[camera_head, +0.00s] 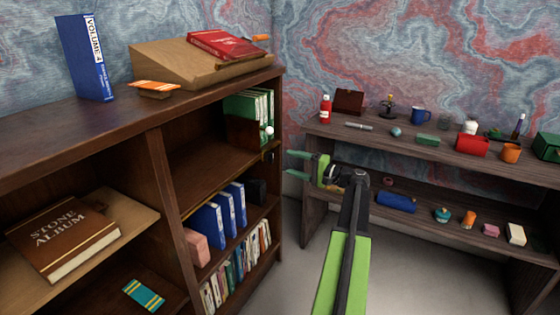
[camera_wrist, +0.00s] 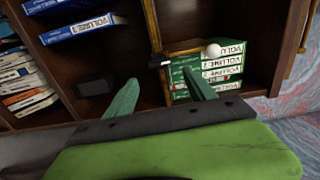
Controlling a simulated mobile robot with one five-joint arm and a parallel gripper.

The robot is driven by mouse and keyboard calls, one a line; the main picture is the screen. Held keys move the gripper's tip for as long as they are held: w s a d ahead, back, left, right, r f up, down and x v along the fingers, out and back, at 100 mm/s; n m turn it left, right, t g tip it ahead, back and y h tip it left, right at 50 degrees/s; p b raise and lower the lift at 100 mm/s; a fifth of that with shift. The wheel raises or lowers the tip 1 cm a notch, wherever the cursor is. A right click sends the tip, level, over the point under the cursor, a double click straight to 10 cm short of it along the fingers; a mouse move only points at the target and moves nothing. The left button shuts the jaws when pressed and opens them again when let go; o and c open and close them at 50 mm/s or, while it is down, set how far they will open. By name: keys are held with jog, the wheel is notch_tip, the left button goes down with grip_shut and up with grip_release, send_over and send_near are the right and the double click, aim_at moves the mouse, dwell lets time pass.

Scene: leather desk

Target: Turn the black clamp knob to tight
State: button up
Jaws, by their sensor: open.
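The black clamp knob (camera_wrist: 160,63) looks like a small dark piece with a pale end, on a brass rail (camera_wrist: 152,25) at the shelf in the wrist view. In the head view, a small dark piece (camera_head: 268,155) at the shelf edge appears to be the same knob. My gripper (camera_head: 297,164) is to the right of the bookcase, its green fingers spread and pointing toward it. In the wrist view my gripper (camera_wrist: 159,79) is open and empty, with the knob beyond and between the fingertips, apparently apart from them. The knob's setting cannot be read.
A white ball (camera_wrist: 214,50) sits by the green volumes (camera_wrist: 207,72), close to the knob. The bookcase (camera_head: 160,185) holds blue volumes (camera_head: 222,213) on a lower shelf. A side table (camera_head: 420,150) with several small items stands at the right. The floor (camera_head: 290,270) between is clear.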

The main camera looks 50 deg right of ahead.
jog(key=v, duration=0.9)
jog(key=shift+s, duration=0.35)
